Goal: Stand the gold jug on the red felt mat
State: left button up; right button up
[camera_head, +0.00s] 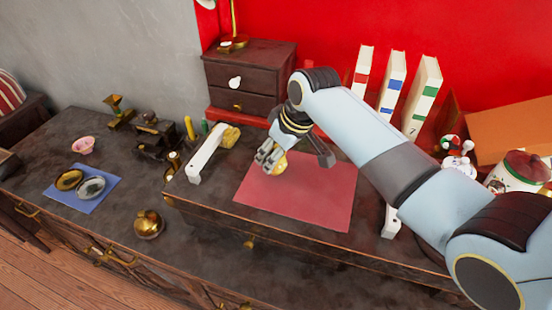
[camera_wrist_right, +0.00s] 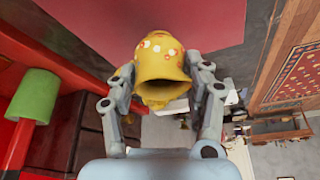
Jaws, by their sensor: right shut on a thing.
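The gold jug (camera_head: 279,167) is in my right gripper (camera_head: 268,157), over the back left part of the red felt mat (camera_head: 305,200). In the right wrist view the jug (camera_wrist_right: 163,62) is a shiny yellow with pale spots, its open mouth toward the camera. The fingers of the right gripper (camera_wrist_right: 165,85) sit on both sides of it. The mat (camera_wrist_right: 195,15) shows behind it. I cannot tell whether the jug touches the mat. The fingers partly hide the jug in the head view. My left gripper is not in view.
A white bar with a gold end (camera_head: 206,152) lies left of the mat. A round gold pot (camera_head: 148,225) stands lower left. A blue mat (camera_head: 96,200) holds two small dishes. Several books (camera_head: 392,82) and a white jar (camera_head: 518,172) stand right. The mat's front is clear.

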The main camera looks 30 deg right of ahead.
jog(key=shift+f, duration=1)
jog(key=shift+f, duration=0.15)
jog(key=o, duration=1.2)
jog(key=v, duration=1.2)
jog(key=shift+p, duration=0.35)
